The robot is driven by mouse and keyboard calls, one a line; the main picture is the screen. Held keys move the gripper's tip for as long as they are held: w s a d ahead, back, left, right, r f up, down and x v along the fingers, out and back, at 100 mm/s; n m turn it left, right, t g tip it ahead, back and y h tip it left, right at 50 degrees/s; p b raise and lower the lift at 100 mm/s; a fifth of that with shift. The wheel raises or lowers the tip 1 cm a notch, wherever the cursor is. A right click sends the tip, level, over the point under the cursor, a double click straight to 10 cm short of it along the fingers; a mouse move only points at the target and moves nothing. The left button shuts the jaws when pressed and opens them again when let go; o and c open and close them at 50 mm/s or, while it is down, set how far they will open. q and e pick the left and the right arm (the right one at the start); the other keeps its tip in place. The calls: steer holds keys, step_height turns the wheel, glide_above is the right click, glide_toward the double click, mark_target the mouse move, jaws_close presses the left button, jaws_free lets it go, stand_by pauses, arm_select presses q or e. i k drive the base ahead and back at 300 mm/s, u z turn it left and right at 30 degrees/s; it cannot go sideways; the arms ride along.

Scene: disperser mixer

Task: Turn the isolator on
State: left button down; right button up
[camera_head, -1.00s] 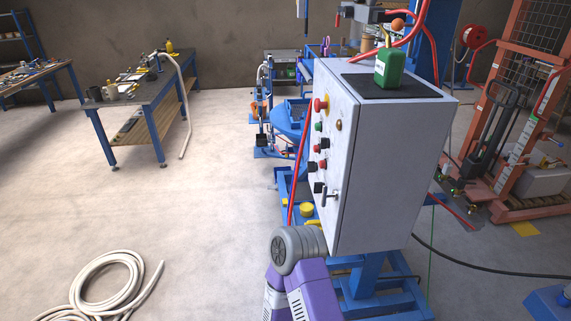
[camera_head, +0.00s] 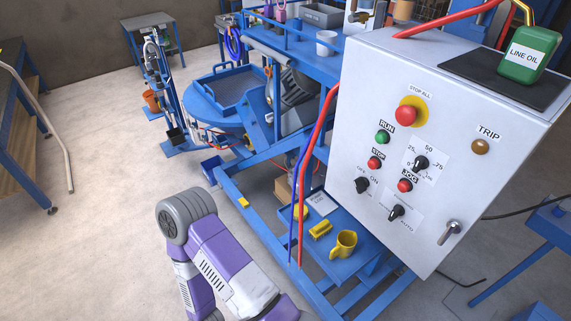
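The grey control cabinet (camera_head: 462,80) fills the right of the head view, its front panel facing me. A black rotary switch (camera_head: 362,185) with an "ON" mark at its upper right sits low on the panel's left side; I take it as the isolator. Its exact pointer position is too small to tell. Another black selector (camera_head: 396,212) marked "AUTO" and a black speed dial (camera_head: 421,163) are on the same panel. A metal handle (camera_head: 449,232) is at the lower right. One purple and white arm of mine shows at bottom left, apart from the panel. Neither gripper is in view.
A red stop button (camera_head: 406,113), green run button (camera_head: 382,137), red stop button (camera_head: 374,163) and red jog button (camera_head: 405,185) surround the switches. Red hose (camera_head: 318,150) runs beside the cabinet.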

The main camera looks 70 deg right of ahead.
mark_target(362, 183)
steer(key=i, duration=0.5)
steer(key=z, duration=3.4)
steer(key=i, duration=0.5)
steer(key=z, duration=0.05)
